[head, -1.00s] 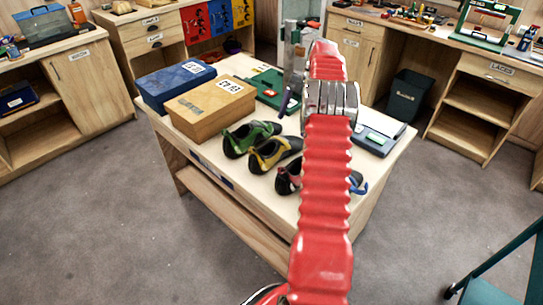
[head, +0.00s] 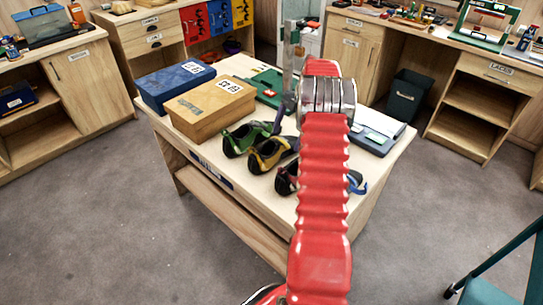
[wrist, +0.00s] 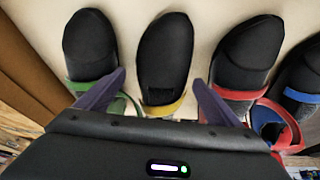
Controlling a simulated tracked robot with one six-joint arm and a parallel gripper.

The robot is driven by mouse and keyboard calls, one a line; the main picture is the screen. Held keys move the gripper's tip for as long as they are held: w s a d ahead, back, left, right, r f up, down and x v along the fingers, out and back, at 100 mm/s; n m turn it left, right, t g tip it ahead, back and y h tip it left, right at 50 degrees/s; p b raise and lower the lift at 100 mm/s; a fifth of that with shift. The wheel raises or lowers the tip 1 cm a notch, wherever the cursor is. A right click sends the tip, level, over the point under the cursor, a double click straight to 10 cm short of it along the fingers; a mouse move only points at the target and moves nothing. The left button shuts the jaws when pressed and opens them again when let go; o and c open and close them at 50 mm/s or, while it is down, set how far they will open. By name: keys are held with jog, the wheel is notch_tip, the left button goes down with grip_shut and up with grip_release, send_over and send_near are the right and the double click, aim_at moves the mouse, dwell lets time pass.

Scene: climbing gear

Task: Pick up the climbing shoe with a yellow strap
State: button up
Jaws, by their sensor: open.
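The climbing shoe with a yellow strap (head: 268,155) lies on the table between the green shoe and the red-strapped one. In the wrist view the yellow-strap shoe (wrist: 165,48) is dark, with its strap low in the picture, partly hidden by my gripper's body. My gripper (wrist: 158,80) is open, with one purple finger on each side of this shoe. The left finger overlaps the green strap in the picture, and the right finger is beside the red-strapped shoe. I cannot tell the height of the fingertips. In the head view my arm hides most of the gripper.
The green-strapped shoe (wrist: 90,45) and red-strapped shoe (wrist: 248,55) flank closely; a blue-strapped shoe (wrist: 300,75) is further right. On the table (head: 225,175) stand a tan box (head: 205,112), a blue box (head: 170,85) and a grey scale-like device (head: 370,140).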

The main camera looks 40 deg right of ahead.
aim_at(292, 139)
jog(key=shift+x, duration=1.55)
jog(key=shift+a, duration=0.1)
jog(key=c, duration=1.3)
jog(key=shift+r, duration=0.55)
jog(key=shift+s+d, duration=0.15)
jog(key=shift+d, duration=0.75)
jog(key=shift+s+d, duration=0.15)
jog(key=shift+d, duration=0.75)
jog(key=shift+d+r, duration=0.3)
notch_tip(292, 139, up, 13)
jog(key=shift+r, duration=0.2)
jog(key=shift+a, duration=0.15)
